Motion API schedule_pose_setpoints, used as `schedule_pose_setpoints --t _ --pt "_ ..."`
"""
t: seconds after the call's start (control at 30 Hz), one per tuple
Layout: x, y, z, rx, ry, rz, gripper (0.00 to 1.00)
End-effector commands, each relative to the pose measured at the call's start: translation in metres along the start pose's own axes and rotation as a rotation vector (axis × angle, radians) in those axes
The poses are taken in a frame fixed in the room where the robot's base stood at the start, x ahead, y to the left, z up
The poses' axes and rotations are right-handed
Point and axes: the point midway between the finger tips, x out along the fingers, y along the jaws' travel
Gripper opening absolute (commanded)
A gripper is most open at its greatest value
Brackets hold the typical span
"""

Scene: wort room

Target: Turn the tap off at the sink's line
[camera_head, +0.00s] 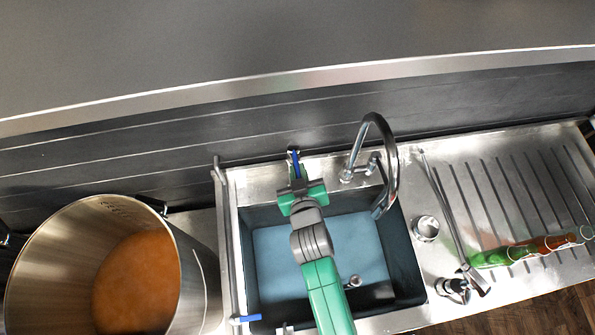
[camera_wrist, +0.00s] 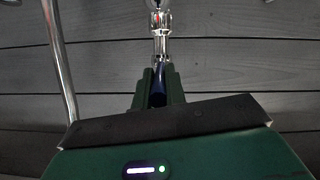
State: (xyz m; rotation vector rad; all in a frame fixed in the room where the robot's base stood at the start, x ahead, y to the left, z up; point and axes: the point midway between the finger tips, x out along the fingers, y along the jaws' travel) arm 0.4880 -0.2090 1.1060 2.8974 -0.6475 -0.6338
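A chrome tap fitting with a blue lever (camera_head: 295,158) is on the back wall behind the sink's left half. In the wrist view, the chrome fitting (camera_wrist: 161,38) is above the fingers and the dark blue lever (camera_wrist: 158,88) lies between them. My gripper (camera_head: 295,172) reaches over the sink (camera_head: 241,250) from the front. Its narrow-set fingers, also in the wrist view (camera_wrist: 158,95), appear shut on the lever, which they partly hide. The sink holds bluish water (camera_head: 350,245). No stream is visible.
A tall curved chrome faucet (camera_head: 388,150) stands just right of my gripper. A large steel pot (camera_head: 205,285) with orange-brown liquid stands at left. Another blue handle (camera_head: 246,318) is at the sink's front left. Bottles (camera_head: 525,250) lie on the ridged drainboard (camera_head: 520,190).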

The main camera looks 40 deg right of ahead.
Motion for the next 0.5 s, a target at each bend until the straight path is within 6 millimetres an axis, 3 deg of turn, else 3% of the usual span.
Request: schedule_pose_setpoints --t 0.03,0.13,0.4,0.5 --pt "0.000 0.000 0.001 -0.001 -0.002 0.001 0.15" --pt "0.000 0.000 0.001 -0.001 -0.002 0.001 0.34" --pt "-0.001 0.000 0.001 -0.001 -0.002 0.000 0.34" --pt "-0.011 -0.001 0.003 -0.002 -0.002 -0.001 0.34"
